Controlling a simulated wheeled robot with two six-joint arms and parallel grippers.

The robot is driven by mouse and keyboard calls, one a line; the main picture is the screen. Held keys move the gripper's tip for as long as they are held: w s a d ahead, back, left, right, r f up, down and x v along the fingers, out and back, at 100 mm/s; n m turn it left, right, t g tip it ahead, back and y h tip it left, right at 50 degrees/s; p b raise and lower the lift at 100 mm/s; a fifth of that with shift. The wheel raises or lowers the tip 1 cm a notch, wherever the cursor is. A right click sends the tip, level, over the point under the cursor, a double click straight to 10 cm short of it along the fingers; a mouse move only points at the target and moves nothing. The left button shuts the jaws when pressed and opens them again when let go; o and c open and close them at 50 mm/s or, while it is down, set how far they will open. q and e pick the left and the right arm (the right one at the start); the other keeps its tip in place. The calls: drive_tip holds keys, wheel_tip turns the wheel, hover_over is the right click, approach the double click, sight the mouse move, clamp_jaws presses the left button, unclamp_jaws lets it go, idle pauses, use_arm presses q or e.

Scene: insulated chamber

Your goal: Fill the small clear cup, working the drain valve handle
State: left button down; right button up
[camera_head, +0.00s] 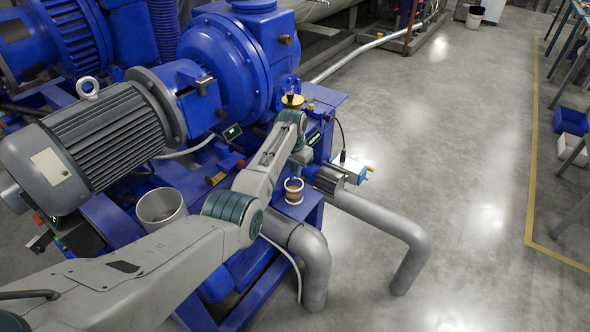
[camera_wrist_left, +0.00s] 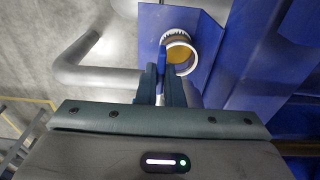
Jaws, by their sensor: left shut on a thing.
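The small clear cup (camera_head: 293,190) stands upright on a blue ledge beside my left forearm. It shows a brownish-amber band through its wall. In the left wrist view the cup (camera_wrist_left: 180,50) is seen from above, with a pale rim and an amber inside; how full it is I cannot tell. My left gripper (camera_wrist_left: 164,82) is shut on the narrow blue drain valve handle (camera_wrist_left: 162,60), just beside the cup. In the head view my left wrist hides the handle and fingertips. The valve outlet and any stream are not clear. My right gripper is not in view.
A large grey motor (camera_head: 95,150) and blue pump (camera_head: 225,65) stand behind and left of my arm. An open metal container (camera_head: 160,207) sits left of my forearm. Grey pipes (camera_head: 390,225) bend down right of the ledge. The floor (camera_head: 460,130) on the right is open.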

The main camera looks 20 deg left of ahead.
use_arm(q)
drive_tip(key=c, duration=1.8)
unclamp_jaws()
drive_tip(key=shift+c, duration=0.2)
wheel_tip(320, 180, up, 11)
drive_tip(key=b, duration=0.2)
drive_tip(key=shift+s+f, duration=0.15)
drive_tip(key=shift+s, duration=0.2)
drive_tip(key=shift+a, duration=0.1)
